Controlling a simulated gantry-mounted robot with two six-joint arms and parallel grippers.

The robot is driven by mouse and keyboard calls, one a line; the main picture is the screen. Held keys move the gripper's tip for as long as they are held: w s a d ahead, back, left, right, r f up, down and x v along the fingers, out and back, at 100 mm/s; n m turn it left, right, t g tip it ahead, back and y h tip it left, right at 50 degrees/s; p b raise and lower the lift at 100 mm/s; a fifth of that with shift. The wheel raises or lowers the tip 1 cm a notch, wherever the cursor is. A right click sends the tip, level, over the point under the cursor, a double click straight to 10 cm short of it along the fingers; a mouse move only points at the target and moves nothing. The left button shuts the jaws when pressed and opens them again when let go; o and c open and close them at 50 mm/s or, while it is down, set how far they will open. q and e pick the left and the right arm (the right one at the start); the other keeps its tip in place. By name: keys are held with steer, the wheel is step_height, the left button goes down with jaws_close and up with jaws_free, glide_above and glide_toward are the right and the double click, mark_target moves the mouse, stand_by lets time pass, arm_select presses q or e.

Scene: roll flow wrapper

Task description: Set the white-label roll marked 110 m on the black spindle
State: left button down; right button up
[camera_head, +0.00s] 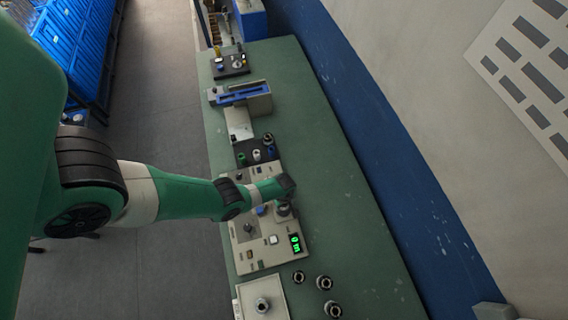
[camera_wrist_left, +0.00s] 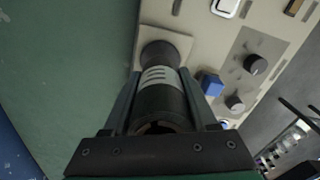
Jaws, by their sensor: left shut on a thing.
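My left gripper (camera_head: 286,190) is over the beige machine panel (camera_head: 262,258) at its right side. In the left wrist view, its fingers (camera_wrist_left: 160,82) are shut on a dark roll with a white label band (camera_wrist_left: 158,74). The print on the label is too small to read. Beyond the roll is a dark, flared round piece (camera_wrist_left: 166,47) on a beige plate, in line with the roll; it looks like the black spindle. The roll's far end meets or overlaps it in the picture, and I cannot tell how far it is seated. My right gripper is not in view.
A green display (camera_head: 295,242) reads 0 m. Several dark rolls (camera_head: 324,283) stand on the green table near a pale tray (camera_head: 243,301) holding a metallic round part. A blue knob (camera_wrist_left: 211,84) is beside the roll. The table's right side is clear.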

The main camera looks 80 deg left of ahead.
arm_select(q)
steer(key=shift+f, duration=0.15)
steer(key=shift+f+b, duration=0.5)
steer(key=shift+b, duration=0.15)
steer(key=shift+f, duration=0.15)
steer(key=shift+f+b, duration=0.9)
steer(key=shift+b, duration=0.15)
steer(key=shift+f, duration=0.15)
steer(key=shift+c, duration=0.6)
jaws_free()
steer(key=shift+o, duration=0.6)
